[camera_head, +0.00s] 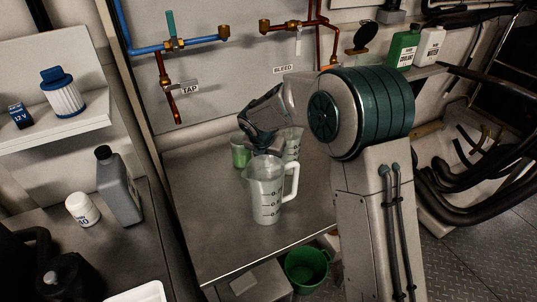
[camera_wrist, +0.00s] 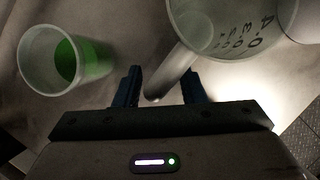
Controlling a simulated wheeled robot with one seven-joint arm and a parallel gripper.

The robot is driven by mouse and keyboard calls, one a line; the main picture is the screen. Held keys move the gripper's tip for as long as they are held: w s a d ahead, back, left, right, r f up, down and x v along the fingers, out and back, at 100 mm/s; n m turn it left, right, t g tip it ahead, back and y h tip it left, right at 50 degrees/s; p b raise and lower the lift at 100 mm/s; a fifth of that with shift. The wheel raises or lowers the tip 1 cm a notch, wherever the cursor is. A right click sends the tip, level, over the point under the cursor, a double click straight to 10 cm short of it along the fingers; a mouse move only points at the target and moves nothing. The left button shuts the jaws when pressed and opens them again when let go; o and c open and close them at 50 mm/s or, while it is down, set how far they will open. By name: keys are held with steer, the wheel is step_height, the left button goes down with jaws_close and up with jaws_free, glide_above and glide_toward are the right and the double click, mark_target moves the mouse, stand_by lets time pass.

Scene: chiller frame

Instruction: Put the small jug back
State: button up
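A small clear jug (camera_head: 294,146) with dark markings stands on the steel worktop (camera_head: 195,195), partly hidden behind a larger jug and my gripper. What looks like the same jug fills the upper right of the wrist view (camera_wrist: 232,22), its pale handle (camera_wrist: 172,76) reaching down between my fingertips. My gripper (camera_wrist: 160,88) is open, with a finger on each side of the handle and gaps visible. In the head view my gripper (camera_head: 262,135) is low over the worktop, its fingertips hard to make out.
The larger clear jug (camera_head: 267,192) stands in front, its handle to the right. A cup with green contents (camera_head: 240,153) stands left of my gripper and shows at the left of the wrist view (camera_wrist: 62,60). Pipes with a tap (camera_head: 165,75) run along the wall behind. The worktop's front left is clear.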

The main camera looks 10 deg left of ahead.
steer(key=v, duration=1.2)
steer(key=s+d+r+m, duration=0.1)
steer(key=d+m, duration=0.1)
steer(key=d, duration=0.1)
steer(key=s+d+r+m, duration=0.1)
steer(key=s+d+m, duration=0.1)
steer(key=d+m, duration=0.1)
steer(key=s+d+m, duration=0.1)
steer(key=d+m, duration=0.2)
steer(key=shift+s+d+r+h, duration=0.3)
steer(key=shift+s+r, duration=0.1)
steer(key=s+d+f+m, duration=0.1)
steer(key=s+d+m, duration=0.6)
steer(key=s+m, duration=0.3)
steer(key=s+d+f+m+g+y, duration=0.1)
steer(key=s+d+m, duration=0.7)
steer(key=m, duration=0.7)
steer(key=s, duration=0.2)
steer(key=shift+s+d+m+g+y, duration=0.2)
steer(key=shift+s+m+g+y, duration=0.1)
